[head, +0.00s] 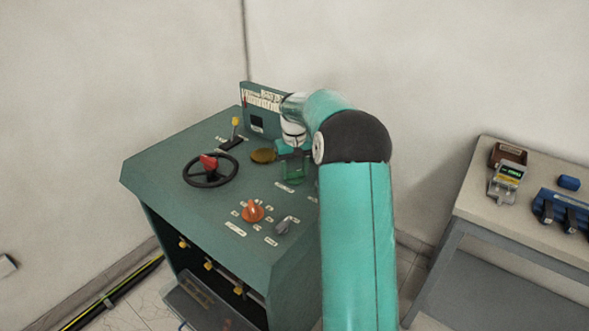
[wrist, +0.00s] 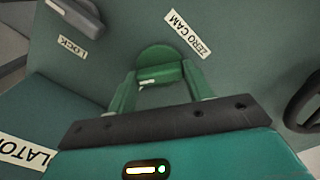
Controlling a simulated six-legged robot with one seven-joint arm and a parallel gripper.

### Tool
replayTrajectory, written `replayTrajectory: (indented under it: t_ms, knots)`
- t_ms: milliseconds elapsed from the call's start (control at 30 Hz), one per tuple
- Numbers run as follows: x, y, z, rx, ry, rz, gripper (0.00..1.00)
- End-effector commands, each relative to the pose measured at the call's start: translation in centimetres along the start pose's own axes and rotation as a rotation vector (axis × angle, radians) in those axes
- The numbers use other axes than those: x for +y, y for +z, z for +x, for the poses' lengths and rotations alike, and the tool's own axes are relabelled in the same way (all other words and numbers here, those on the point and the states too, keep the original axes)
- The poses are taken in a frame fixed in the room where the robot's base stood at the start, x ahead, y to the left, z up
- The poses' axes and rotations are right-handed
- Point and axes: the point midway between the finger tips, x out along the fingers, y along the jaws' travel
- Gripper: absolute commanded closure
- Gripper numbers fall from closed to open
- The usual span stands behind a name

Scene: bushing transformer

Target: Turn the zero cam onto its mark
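The zero cam is a green round piece with a raised grip bar and a white mark; it shows in the wrist view (wrist: 158,58) beside the ZERO CAM label (wrist: 187,33). My gripper (wrist: 160,76) reaches down over it, with one green finger at each side of the grip bar. The fingertips appear to touch the bar's sides. In the head view my gripper (head: 293,170) is low over the green console (head: 165,158); the cam cannot be told apart from the fingers there. I cannot make out the cam's target mark.
A black handwheel (head: 210,170) with a red hub, a brass disc (head: 263,155), a yellow-tipped lever (head: 235,128), an orange knob (head: 253,211) and a grey handle (head: 284,225) stand around the gripper on the console. A bench (head: 515,215) with several items is at the right.

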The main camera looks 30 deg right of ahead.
Motion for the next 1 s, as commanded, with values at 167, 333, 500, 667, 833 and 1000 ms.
replayTrajectory:
  t_ms: [167,333,500,667,833,1000]
  knots:
    - [-0.02,-0.01,-0.04,0.001,0.000,-0.005,0.72]
    - [-0.02,-0.02,-0.06,0.001,0.000,-0.041,0.72]
    - [-0.02,-0.02,-0.08,0.001,0.000,-0.123,0.72]
    - [-0.01,-0.03,-0.09,0.001,0.001,-0.237,0.72]
    - [0.00,-0.03,-0.11,0.001,0.001,-0.365,0.72]
    - [0.00,-0.04,-0.12,0.002,0.001,-0.479,0.72]
